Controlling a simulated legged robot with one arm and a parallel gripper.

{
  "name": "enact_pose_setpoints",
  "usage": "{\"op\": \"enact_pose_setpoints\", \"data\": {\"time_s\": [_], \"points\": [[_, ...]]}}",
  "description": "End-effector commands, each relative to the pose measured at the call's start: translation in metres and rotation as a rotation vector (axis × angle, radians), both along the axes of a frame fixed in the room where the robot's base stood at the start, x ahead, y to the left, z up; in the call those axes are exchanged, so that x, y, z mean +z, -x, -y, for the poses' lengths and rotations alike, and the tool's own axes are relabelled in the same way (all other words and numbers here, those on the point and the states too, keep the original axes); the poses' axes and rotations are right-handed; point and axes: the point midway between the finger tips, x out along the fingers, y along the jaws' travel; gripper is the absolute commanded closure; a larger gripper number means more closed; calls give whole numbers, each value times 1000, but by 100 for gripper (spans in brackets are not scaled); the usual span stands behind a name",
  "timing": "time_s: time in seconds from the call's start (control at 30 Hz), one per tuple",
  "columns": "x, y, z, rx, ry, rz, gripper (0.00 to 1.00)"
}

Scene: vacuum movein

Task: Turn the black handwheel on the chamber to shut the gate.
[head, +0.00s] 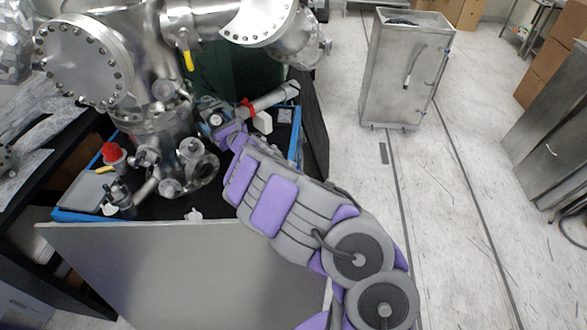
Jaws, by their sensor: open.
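The steel vacuum chamber (150,90) stands at the left in the head view, with bolted round flanges and a yellow-handled valve. My purple and grey arm reaches up and left from the bottom right to the chamber's right side. My gripper (213,117) is open there, small and partly covered by my own wrist. I cannot clearly make out the black handwheel; dark parts around the gripper blend together. Whether the gripper touches anything cannot be told.
The chamber stands on a black-topped cart with blue edging (80,217) and a grey front panel (190,275). A steel pipe with a red clamp (248,108) lies right of my gripper. A metal cabinet (400,75) stands beyond.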

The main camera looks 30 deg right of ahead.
Motion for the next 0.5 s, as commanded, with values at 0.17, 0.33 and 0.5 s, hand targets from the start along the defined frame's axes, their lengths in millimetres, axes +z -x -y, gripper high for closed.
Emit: {"op": "enact_pose_setpoints", "data": {"time_s": [0.17,0.33,0.5], "points": [[0,0,2,53,53,16,18],[0,0,2,92,93,24,18],[-1,6,4,105,105,25,18]]}}
